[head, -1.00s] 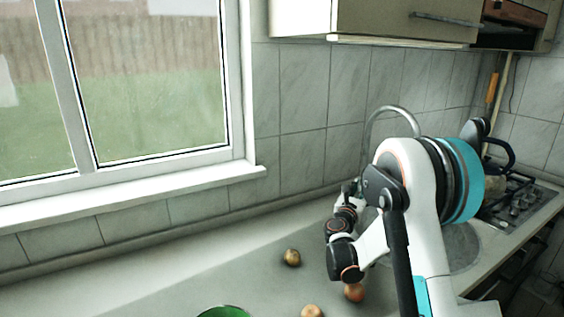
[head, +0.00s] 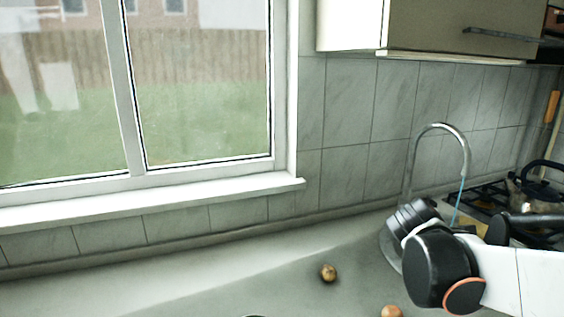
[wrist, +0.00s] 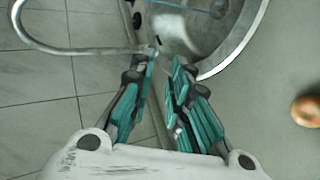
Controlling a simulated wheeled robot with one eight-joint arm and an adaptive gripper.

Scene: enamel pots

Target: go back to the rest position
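My gripper (wrist: 165,58) shows in the wrist view with its two teal and black fingers apart and nothing between them. It hangs above the counter beside the round sink (wrist: 243,40), whose rim runs behind the fingertips. In the head view my wrist is at the right, in front of the sink and below the tap (head: 436,128); the fingers cannot be made out there. The tap also shows at the left of the wrist view (wrist: 60,50).
A brown onion (head: 328,272) lies on the counter (head: 230,290), and another (head: 391,312) is cut by the bottom edge; one shows in the wrist view (wrist: 306,110). A kettle (head: 535,198) stands on the hob at right. A wall cupboard (head: 450,25) hangs above.

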